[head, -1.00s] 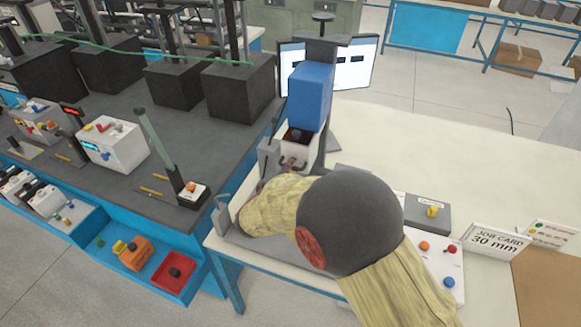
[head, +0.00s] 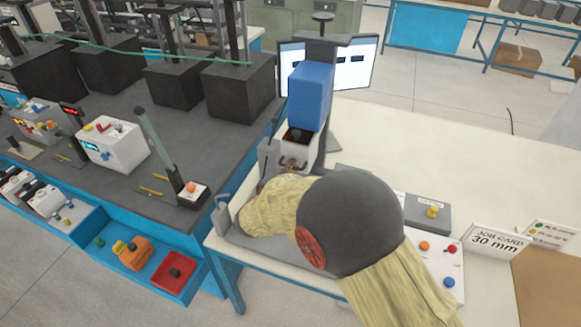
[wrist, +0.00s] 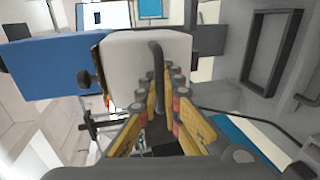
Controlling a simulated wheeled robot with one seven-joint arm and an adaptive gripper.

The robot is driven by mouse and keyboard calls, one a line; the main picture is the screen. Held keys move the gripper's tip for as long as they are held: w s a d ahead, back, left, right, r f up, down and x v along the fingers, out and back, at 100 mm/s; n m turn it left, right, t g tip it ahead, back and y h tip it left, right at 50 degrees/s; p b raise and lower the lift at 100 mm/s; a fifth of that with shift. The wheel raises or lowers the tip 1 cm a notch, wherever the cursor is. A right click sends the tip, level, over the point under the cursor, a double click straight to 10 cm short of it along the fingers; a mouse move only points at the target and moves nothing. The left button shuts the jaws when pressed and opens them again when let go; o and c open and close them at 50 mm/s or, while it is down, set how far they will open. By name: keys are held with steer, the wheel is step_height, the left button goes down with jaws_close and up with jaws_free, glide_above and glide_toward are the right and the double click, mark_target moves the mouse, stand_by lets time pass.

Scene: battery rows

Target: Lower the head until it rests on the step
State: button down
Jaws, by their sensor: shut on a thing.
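The blue head (head: 311,95) stands on a dark column (head: 325,140) at the front of the bench. A pale box (head: 297,142) sits just below its front. In the wrist view the blue body (wrist: 55,68) is at the left, beside a pale block (wrist: 128,62) with a dark bar handle (wrist: 157,62). My gripper (wrist: 168,85) is shut on this handle. In the head view my arm's yellow sleeve and dark joint cover much of the stand's base. I cannot make out the step or any contact with it.
A job card (head: 497,240) reading "30 mm" stands at the right, near a panel with coloured knobs (head: 437,262). A monitor (head: 355,68) stands behind the column. A dark bench (head: 110,110) with several devices lies left. Bare tabletop (head: 450,150) lies right of the stand.

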step_height(320, 180, down, 5)
steer(key=b, duration=0.4)
steer(key=shift+s+r, duration=0.1)
steer(key=shift+s, duration=0.05)
steer(key=c, duration=2.3)
jaws_free()
steer(key=shift+o, duration=0.3)
steer(key=shift+r, duration=0.1)
steer(key=v, duration=1.2)
